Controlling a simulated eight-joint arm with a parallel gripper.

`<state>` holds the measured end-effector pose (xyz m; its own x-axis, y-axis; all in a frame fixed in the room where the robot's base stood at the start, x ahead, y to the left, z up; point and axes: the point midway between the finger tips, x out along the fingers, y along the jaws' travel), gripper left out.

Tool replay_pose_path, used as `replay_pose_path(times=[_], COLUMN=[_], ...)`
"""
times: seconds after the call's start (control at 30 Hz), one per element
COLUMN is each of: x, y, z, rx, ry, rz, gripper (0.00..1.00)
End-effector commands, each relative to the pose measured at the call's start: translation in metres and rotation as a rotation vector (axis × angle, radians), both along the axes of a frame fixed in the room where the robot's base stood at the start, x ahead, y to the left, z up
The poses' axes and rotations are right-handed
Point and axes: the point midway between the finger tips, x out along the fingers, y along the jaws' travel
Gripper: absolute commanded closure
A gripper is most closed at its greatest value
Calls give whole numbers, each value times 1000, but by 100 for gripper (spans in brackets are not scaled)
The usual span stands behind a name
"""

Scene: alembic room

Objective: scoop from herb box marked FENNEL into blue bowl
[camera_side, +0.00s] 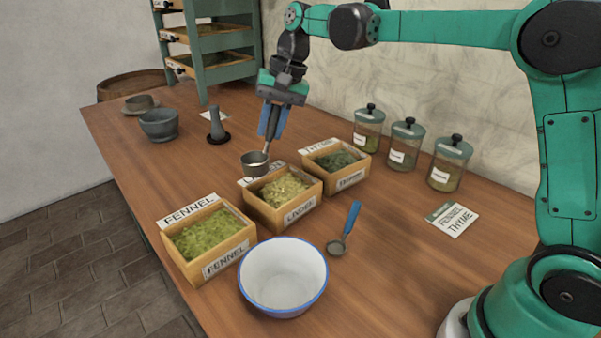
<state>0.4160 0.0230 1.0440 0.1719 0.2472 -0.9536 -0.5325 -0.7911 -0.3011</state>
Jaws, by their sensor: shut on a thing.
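The fennel box (222,265) is wooden, marked FENNEL, and full of green herb, at the front left of the table. The white bowl with a blue rim (283,284) stands to its right at the front and looks empty. My gripper (272,118) is shut on the blue handle of a metal scoop. The scoop's round cup (254,164) hangs low by the back left corner of the middle box, partly covering its back label. Whether the cup holds anything cannot be told. It is behind and to the right of the fennel box.
The middle box (298,215) and the thyme box (347,183) stand in a row with the fennel box. A smaller blue-handled spoon (345,228) lies right of the bowl. Lidded jars (402,146), a card (452,219), a mortar (158,125) and a pestle (216,126) stand around.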

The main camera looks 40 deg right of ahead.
Motion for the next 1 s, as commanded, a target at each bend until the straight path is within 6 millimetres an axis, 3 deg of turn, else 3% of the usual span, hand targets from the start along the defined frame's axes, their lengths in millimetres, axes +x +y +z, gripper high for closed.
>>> replay_pose_path(times=[0.03, 0.1, 0.3, 0.57, 1.0], x=[5, 9, 10, 10, 10], y=[25, 54, 107, 120, 119], z=[-6, -13, -26, -36, -78], rx=[3, 8, 24, 29, 28], ry=[-3, -7, -13, -15, -14], rz=[13, 11, 6, 1, 1], gripper=[100, 100, 100, 100, 100])
